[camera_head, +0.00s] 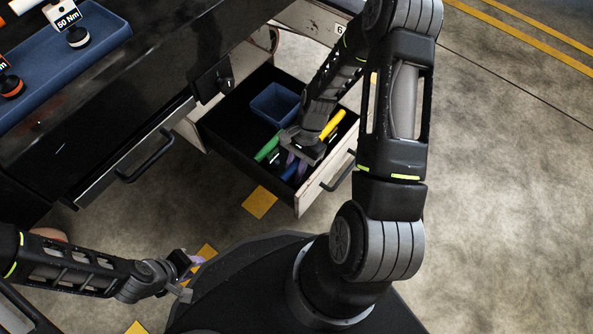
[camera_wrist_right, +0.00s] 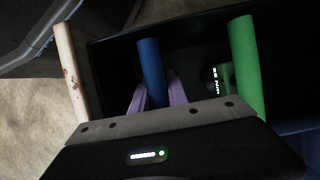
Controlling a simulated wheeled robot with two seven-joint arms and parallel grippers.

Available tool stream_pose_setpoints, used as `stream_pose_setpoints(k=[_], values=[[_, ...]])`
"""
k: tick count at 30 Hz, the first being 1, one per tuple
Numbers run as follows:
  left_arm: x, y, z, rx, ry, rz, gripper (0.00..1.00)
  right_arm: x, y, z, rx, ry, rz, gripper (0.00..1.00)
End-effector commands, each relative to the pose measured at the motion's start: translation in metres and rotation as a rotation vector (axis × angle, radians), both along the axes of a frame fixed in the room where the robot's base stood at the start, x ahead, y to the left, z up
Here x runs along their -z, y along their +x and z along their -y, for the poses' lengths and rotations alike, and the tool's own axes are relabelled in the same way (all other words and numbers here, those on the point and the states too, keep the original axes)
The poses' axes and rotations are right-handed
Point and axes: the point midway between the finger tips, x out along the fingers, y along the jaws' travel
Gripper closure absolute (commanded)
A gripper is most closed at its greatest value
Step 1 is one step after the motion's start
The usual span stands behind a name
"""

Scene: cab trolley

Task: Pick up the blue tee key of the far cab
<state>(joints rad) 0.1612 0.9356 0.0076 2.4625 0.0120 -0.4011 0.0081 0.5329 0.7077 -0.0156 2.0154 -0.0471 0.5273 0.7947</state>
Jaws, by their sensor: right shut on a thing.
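The blue tee key (camera_head: 289,173) is in the open drawer (camera_head: 224,135), partly hidden under my right gripper. My right gripper (camera_head: 293,163) reaches down into the drawer. In the right wrist view the blue bar (camera_wrist_right: 151,62) stands between the two purple fingers of my right gripper (camera_wrist_right: 159,92), which are shut on it. Its lower part is hidden behind the gripper body. My left gripper (camera_head: 193,263) is low at the left, away from the drawer; its finger gap is too small to judge.
A green-handled tool (camera_head: 267,148) lies left of the right gripper and a yellow one (camera_head: 332,125) right of it. A blue bin (camera_head: 272,104) sits further back in the drawer. The drawer front with its handle (camera_head: 338,174) is close to my right arm. A blue tray (camera_head: 103,47) is on the trolley top.

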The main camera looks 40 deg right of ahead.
Motion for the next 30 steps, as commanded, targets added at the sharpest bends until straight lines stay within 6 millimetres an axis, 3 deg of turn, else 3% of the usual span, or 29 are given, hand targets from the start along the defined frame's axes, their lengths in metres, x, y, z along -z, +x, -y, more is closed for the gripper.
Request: stream_pose_setpoints(k=[23, 30], values=[[0.0, 0.0, 0.0, 0.0, 0.0, 0.0, 0.66, 0.0, 0.0, 0.0, 0.0, 0.0, 0.0, 1.0], [-0.01, -0.001, 0.0, 0.002, 0.001, -0.002, 0.66, -0.019, 0.0, 0.0, -0.002, -0.001, 0.001, 1.0]])
